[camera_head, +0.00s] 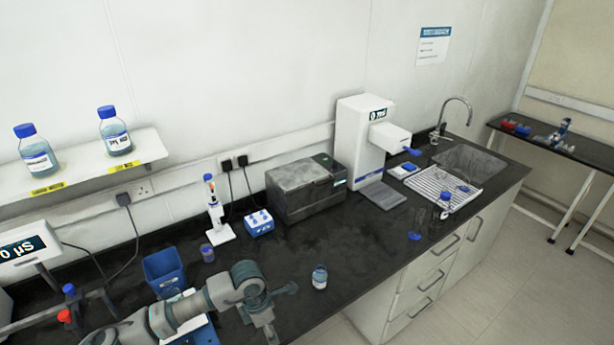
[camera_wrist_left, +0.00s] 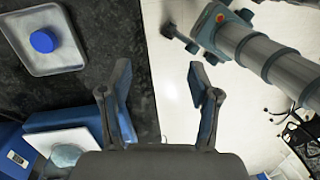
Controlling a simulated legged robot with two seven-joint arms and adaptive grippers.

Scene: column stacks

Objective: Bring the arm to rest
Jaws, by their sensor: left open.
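My left gripper (camera_wrist_left: 160,80) is open in the left wrist view, with its two fingers apart and nothing between them. It is above the bench's front edge, with dark bench top to the left and pale floor to the right. In the head view my left arm comes in from the lower left, and its gripper (camera_head: 275,312) is above the front of the dark bench (camera_head: 340,235). The arm hides part of the bench under it.
A blue bin (camera_head: 164,271) is behind the arm. In the wrist view a metal tray (camera_wrist_left: 65,66) holds a blue-capped item (camera_wrist_left: 43,40). One of my arm links crosses the upper right there.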

